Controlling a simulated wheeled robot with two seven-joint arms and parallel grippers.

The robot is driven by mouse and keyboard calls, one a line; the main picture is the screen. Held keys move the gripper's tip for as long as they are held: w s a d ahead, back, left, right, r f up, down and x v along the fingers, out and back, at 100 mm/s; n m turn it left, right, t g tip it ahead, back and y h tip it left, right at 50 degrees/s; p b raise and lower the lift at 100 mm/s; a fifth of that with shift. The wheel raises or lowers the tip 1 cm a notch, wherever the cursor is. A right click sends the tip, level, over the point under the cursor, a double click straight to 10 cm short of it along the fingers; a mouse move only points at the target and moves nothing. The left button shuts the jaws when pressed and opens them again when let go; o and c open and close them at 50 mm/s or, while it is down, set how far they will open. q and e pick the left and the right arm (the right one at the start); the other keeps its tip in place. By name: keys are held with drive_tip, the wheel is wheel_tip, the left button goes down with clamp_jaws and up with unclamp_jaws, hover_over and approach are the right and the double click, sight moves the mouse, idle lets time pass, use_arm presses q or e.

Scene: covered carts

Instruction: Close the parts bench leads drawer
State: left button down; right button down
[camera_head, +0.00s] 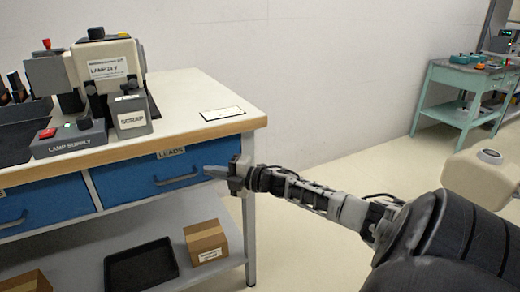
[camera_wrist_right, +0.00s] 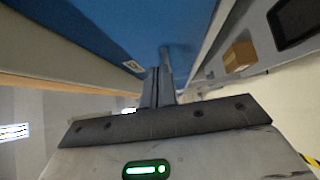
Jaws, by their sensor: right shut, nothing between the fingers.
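The leads drawer (camera_head: 140,181) is the blue front under the right part of the bench top, with a LEADS label (camera_head: 171,153) and a grey bar handle (camera_head: 178,180). Its front looks flush or nearly flush with the bench frame; I cannot tell whether a small gap remains. My right gripper (camera_head: 214,171) is shut and empty at the right part of the drawer front, just right of the handle. In the right wrist view its closed fingers (camera_wrist_right: 158,88) point at the blue drawer front (camera_wrist_right: 110,28); contact is unclear. My left gripper is not in view.
The bench top (camera_head: 190,98) holds a lamp supply (camera_head: 68,138), a lamp unit (camera_head: 105,68) and a white card (camera_head: 222,113). The lower shelf (camera_head: 85,262) holds a black tray (camera_head: 140,267) and a cardboard box (camera_head: 206,242).

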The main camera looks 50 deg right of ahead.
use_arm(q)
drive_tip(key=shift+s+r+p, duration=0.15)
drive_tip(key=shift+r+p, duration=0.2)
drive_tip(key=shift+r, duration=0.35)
use_arm(e)
drive_tip(key=v, duration=1)
drive_tip(key=shift+s+a, duration=0.2)
drive_tip(key=shift+s, duration=0.25)
drive_tip(key=shift+f, duration=0.1)
